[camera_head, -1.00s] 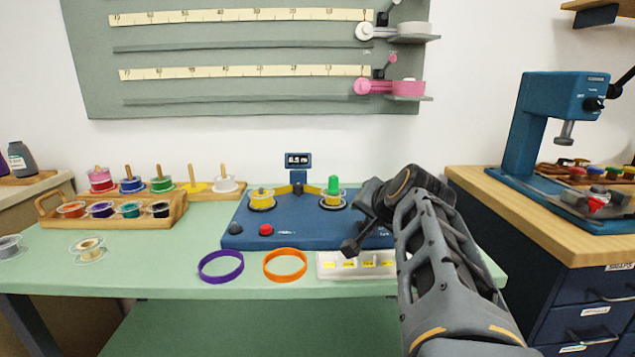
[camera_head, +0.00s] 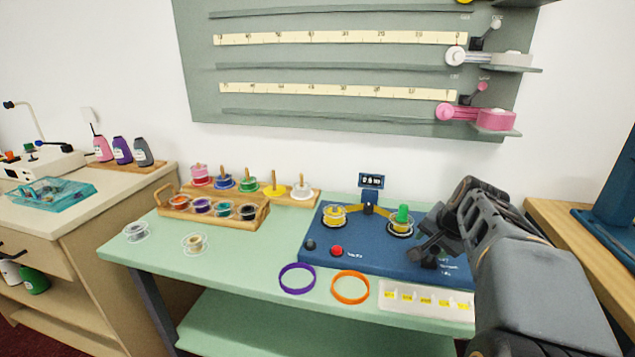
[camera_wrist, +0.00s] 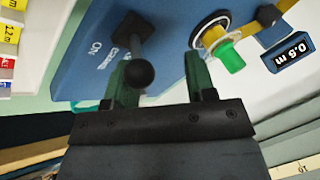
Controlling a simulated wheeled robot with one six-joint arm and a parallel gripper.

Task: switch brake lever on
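The brake lever (camera_wrist: 132,35) is a dark lever with a round black knob on the blue winding machine (camera_head: 378,254); the machine also fills the upper part of the wrist view (camera_wrist: 174,45). White lettering, including "ON", is printed beside the lever. My gripper (camera_wrist: 160,82) is open, its two fingers apart. The knob is near the left finger in the wrist view; I cannot tell if they touch. In the head view my gripper (camera_head: 436,238) is over the machine's right part, dark against the dark lever, so the lever is hard to make out.
A green-topped spool (camera_head: 402,220) and a yellow spool (camera_head: 335,215) sit on the machine, with a display (camera_head: 371,181) behind. A purple ring (camera_head: 297,279), an orange ring (camera_head: 350,288) and a label tray (camera_head: 400,298) lie in front. A wooden spool rack (camera_head: 250,222) stands left.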

